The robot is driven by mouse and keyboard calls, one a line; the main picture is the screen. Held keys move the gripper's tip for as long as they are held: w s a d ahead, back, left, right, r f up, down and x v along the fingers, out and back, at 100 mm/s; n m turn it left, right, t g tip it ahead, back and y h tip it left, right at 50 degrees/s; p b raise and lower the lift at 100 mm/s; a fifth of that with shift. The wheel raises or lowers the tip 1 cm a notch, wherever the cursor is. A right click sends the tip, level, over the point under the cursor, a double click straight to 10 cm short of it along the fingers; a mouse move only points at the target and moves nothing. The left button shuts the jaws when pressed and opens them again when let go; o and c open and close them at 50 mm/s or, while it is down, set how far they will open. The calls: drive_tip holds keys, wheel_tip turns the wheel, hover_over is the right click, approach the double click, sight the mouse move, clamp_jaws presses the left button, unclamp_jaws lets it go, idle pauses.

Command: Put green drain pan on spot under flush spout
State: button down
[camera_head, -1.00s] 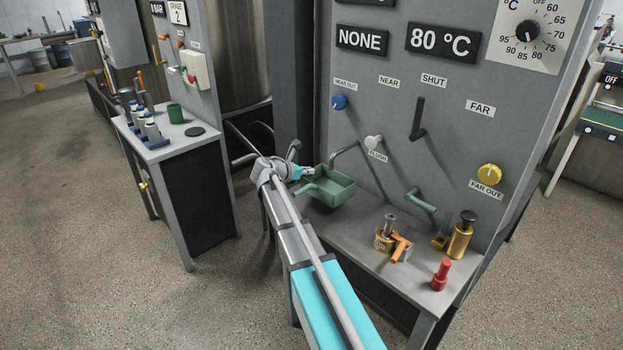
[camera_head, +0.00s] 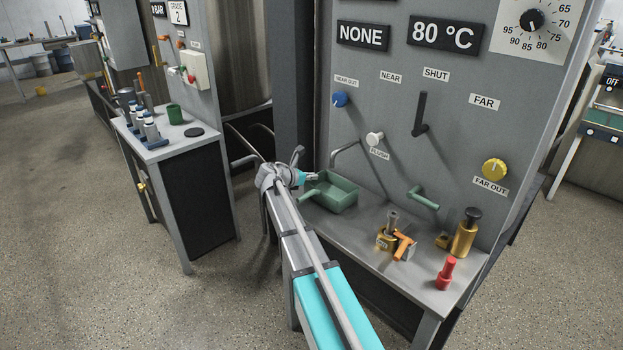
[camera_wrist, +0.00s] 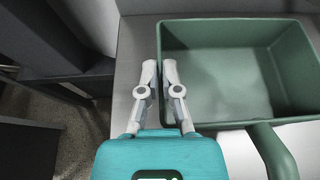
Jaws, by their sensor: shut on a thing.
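The green drain pan (camera_head: 333,196) is a rectangular tray with a handle toward the front left. It is level, over the left part of the grey bench, and I cannot tell whether its base touches the bench. The grey bent flush spout (camera_head: 343,148) comes out of the panel above the pan, its end over the pan's back part. My gripper (camera_head: 311,177) is at the pan's left side. In the wrist view its fingers (camera_wrist: 160,66) are closed on the left wall of the pan (camera_wrist: 225,75). The marked spot under the spout is not visible.
Right of the pan on the bench stand a brass fitting with an orange handle (camera_head: 403,246), a brass cylinder (camera_head: 464,238) and a red piece (camera_head: 445,275). A green lever (camera_head: 423,199) sticks out of the panel. A side table (camera_head: 160,150) stands at left.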

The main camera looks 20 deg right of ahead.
drive_tip(key=shift+f, duration=0.1)
drive_tip(key=c, duration=1.3)
unclamp_jaws()
drive_tip(key=o, duration=0.5)
drive_tip(key=shift+a+r, duration=0.15)
drive_tip(key=shift+r, duration=0.05)
drive_tip(key=p+v, duration=0.4)
drive_tip(key=v, duration=0.6)
drive_tip(key=shift+s+a+r, duration=0.1)
drive_tip(key=shift+s+r, duration=0.05)
drive_tip(key=shift+r, duration=0.05)
drive_tip(key=shift+s+a+r, duration=0.15)
drive_tip(key=shift+a, duration=0.5)
